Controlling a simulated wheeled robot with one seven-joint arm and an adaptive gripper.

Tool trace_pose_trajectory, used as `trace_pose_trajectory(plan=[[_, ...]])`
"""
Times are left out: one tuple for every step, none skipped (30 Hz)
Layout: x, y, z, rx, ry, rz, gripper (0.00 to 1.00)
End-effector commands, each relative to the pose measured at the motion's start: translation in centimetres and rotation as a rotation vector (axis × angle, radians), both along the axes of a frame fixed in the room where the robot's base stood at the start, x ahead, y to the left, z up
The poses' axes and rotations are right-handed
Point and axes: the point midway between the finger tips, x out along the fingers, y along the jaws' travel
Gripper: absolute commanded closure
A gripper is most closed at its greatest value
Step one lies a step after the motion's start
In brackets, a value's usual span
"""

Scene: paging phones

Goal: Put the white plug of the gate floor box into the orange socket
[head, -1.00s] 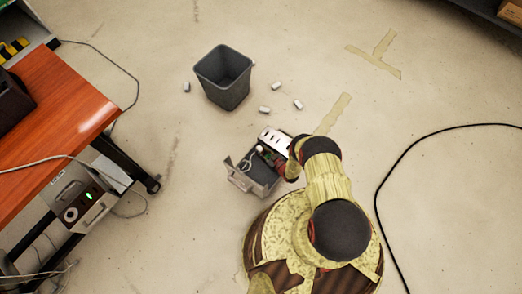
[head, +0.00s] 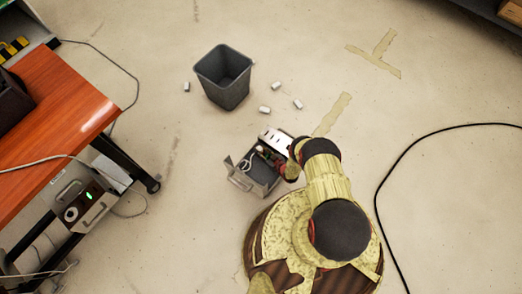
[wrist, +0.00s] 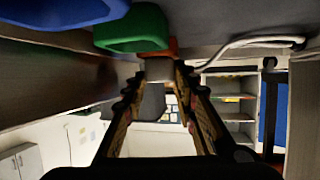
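The floor box (head: 238,179) stands open on the floor in the head view, its pale lid panel (head: 277,138) raised at the back. My gripper (head: 266,155) reaches into it from the right. In the wrist view my gripper (wrist: 160,78) has its fingers closed on both sides of the white plug (wrist: 159,69). The orange socket (wrist: 166,48) shows just beyond the plug, partly hidden by it. I cannot tell how far the plug is in. A green socket (wrist: 131,29) and a blue socket (wrist: 65,9) lie left of the orange one. A white cable (wrist: 250,42) runs to the right.
A dark bin (head: 223,78) and several small white pieces (head: 264,110) stand behind the box. An orange-topped table (head: 60,120) is at the left, with a grey unit below it (head: 85,205). A black cable (head: 400,165) lies on the right floor.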

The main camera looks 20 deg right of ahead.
Motion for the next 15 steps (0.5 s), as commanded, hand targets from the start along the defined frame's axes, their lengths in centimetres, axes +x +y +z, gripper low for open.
trace_pose_trajectory(plan=[[0.09, -0.03, 0.08, 0.0, -0.001, 0.0, 0.68], [0.09, -0.03, 0.08, 0.0, -0.001, 0.0, 0.67], [0.09, -0.03, 0.08, 0.0, -0.001, 0.0, 0.64], [0.09, -0.02, 0.08, 0.0, -0.001, 0.0, 0.63], [0.08, -0.02, 0.08, 0.0, -0.001, 0.0, 0.61], [0.08, -0.02, 0.07, 0.0, -0.001, 0.0, 0.59], [0.07, -0.01, 0.07, 0.0, -0.001, 0.0, 0.57], [0.07, -0.01, 0.07, 0.0, -0.001, 0.0, 0.55], [0.06, -0.02, 0.07, 0.0, -0.001, 0.0, 0.53], [0.06, -0.02, 0.07, 0.0, -0.001, 0.0, 0.52], [0.06, -0.01, 0.07, 0.0, -0.001, 0.0, 0.52], [0.06, -0.02, 0.07, 0.0, -0.001, 0.0, 0.52], [0.06, -0.02, 0.07, 0.0, -0.001, 0.0, 0.52], [0.06, -0.01, 0.07, 0.0, -0.001, 0.0, 0.52], [0.05, -0.01, 0.06, 0.0, -0.001, 0.0, 0.52]])
